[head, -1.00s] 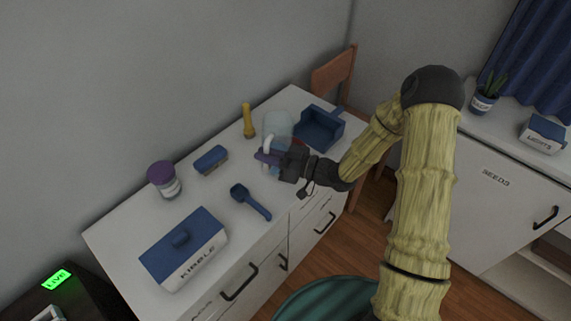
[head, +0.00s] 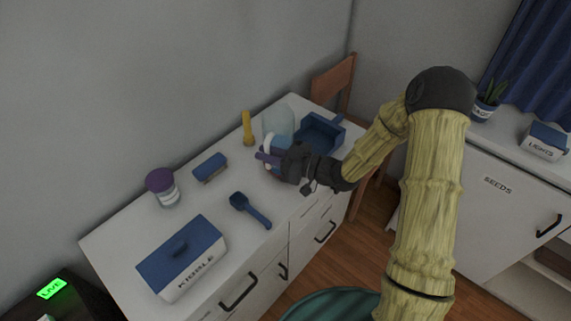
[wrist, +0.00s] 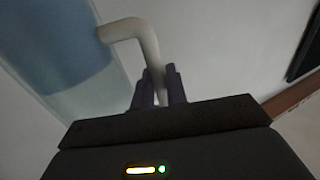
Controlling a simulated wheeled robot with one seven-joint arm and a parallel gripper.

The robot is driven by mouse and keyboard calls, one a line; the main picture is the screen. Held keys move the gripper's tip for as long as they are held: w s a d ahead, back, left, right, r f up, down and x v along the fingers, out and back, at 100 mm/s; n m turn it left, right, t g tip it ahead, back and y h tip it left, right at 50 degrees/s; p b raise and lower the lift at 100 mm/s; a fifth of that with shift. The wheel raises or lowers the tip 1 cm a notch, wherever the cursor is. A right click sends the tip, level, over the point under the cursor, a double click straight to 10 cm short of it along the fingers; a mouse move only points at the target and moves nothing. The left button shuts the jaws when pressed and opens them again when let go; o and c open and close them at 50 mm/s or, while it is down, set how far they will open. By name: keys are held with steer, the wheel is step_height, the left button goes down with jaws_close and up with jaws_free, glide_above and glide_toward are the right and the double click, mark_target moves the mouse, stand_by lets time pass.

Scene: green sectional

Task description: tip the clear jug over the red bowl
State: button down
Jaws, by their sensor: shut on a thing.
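The clear jug (head: 279,121) is partly hidden behind my gripper in the head view. Blue contents show low in it. In the wrist view its see-through side and blue contents (wrist: 62,45) fill the upper left. My gripper (head: 266,157) has its purple fingers shut on the jug's white handle, which bends down between the fingertips (wrist: 157,88) in the wrist view. I cannot tell how far the jug leans or whether it is clear of the top.
A blue dustpan (head: 320,136) is right of the jug, a yellow torch-like item (head: 248,128) left. A blue brush (head: 210,167), purple-lidded jar (head: 163,187), blue scoop (head: 251,210) and kibble box (head: 182,257) share the white top (head: 120,237). A chair (head: 334,80) stands behind.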

steer(key=shift+r+p, duration=0.75)
steer(key=shift+r, duration=0.65)
